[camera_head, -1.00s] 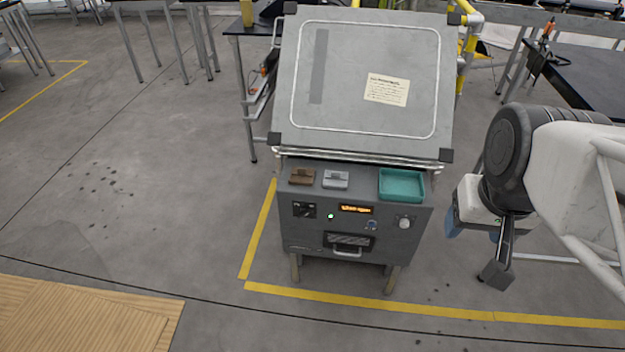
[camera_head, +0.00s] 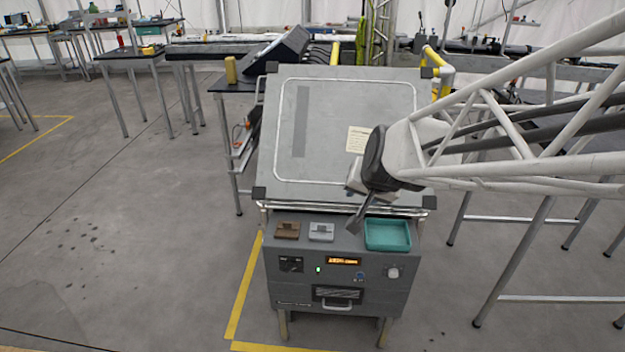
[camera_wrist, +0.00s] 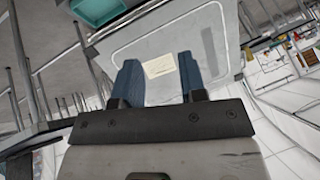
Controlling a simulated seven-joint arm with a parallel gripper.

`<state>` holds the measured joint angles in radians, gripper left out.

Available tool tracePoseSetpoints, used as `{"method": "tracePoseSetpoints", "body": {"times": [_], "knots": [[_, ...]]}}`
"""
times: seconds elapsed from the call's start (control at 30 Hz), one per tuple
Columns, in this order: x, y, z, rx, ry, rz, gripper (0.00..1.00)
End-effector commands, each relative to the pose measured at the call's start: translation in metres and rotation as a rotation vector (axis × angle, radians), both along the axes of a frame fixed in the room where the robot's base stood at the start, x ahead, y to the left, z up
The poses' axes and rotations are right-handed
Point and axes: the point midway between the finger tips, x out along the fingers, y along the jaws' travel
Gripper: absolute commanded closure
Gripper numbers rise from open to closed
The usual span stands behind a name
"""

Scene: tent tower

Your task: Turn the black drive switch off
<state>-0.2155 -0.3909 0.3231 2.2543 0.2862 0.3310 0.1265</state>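The black drive switch (camera_head: 290,264) is a small dark square at the left of the grey console's front panel (camera_head: 378,292). Its lever position is too small to read. A lit orange display (camera_head: 343,262) and a small green light (camera_head: 318,269) are to its right. In the head view my gripper is above and right of the switch, in front of the tilted board, its fingers mostly hidden. In the wrist view my gripper (camera_wrist: 160,66) has its two blue fingers apart with nothing between them; the board and its note lie beyond. The switch is not visible there.
The console top holds a brown block (camera_head: 287,230), a grey block (camera_head: 321,232) and a teal tray (camera_head: 387,247). The tilted grey board (camera_head: 325,115) rises behind them. A white knob (camera_head: 393,272) and a drawer handle (camera_head: 337,307) stick out in front. The floor to the left is clear.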

Motion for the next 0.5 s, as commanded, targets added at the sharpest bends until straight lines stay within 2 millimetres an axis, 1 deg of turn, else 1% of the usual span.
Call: {"method": "tracePoseSetpoints", "body": {"times": [0.03,0.2,0.37,0.47,0.5], "knots": [[0.016,0.015,-0.008,0.02,-0.017,-0.01,0.62],[0.067,0.059,-0.03,0.093,-0.099,-0.068,0.62],[0.108,0.102,-0.056,0.154,-0.173,-0.132,0.62],[0.13,0.128,-0.075,0.187,-0.22,-0.174,0.62],[0.138,0.138,-0.084,0.198,-0.236,-0.191,0.62]]}}
